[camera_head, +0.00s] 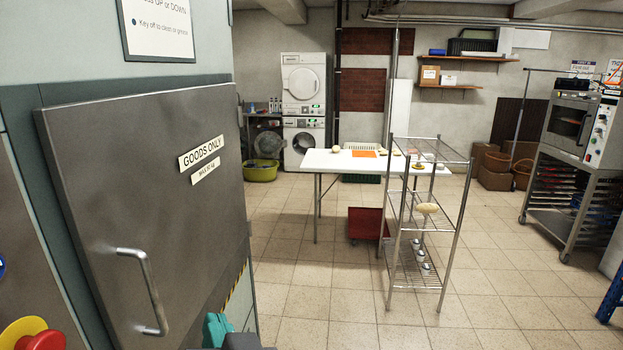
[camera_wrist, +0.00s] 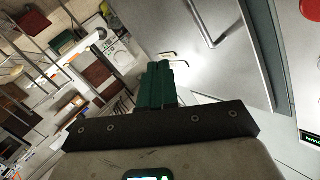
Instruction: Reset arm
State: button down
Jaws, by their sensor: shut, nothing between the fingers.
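My gripper (camera_wrist: 158,82) shows in the wrist view with its green fingers shut together and nothing between them. In the head view the teal gripper (camera_head: 216,328) is at the bottom edge, in front of the lower right part of a grey metal door. Most of my arm is out of view. The grey door (camera_head: 150,190) carries a "GOODS ONLY" sign (camera_head: 201,153) and a bar handle (camera_head: 150,290). The door stands close on the left, and its handle is left of my gripper in the head view.
A wire shelf rack (camera_head: 420,284) stands ahead, beside a white table (camera_head: 330,161). A red crate (camera_head: 367,224) is under the table. Washers (camera_head: 303,84) stand at the back, and an oven (camera_head: 571,122) on a rack at right. Tiled floor (camera_head: 330,303) is clear in front.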

jog(key=s+d+f+g+h, duration=0.2)
jog(key=d+f+g+h, duration=0.45)
jog(key=d+f, duration=1.9)
jog(key=s+d+f+g, duration=0.2)
jog(key=s+d+f, duration=0.1)
jog(key=s, duration=0.4)
jog(key=s+d+f+m+g+h, duration=0.1)
jog(key=s+d+f+g, duration=0.1)
jog(key=s+d+f, duration=0.2)
jog(key=s+d+f+g, duration=0.2)
jog(key=s+d+f, duration=0.2)
jog(key=s+d, duration=0.3)
jog(key=s, duration=0.3)
jog(key=shift+s+m+h, duration=0.3)
jog(key=shift+s+h, duration=0.05)
jog(key=shift+s, duration=0.05)
jog(key=shift+g, duration=0.25)
dwell(1.7)
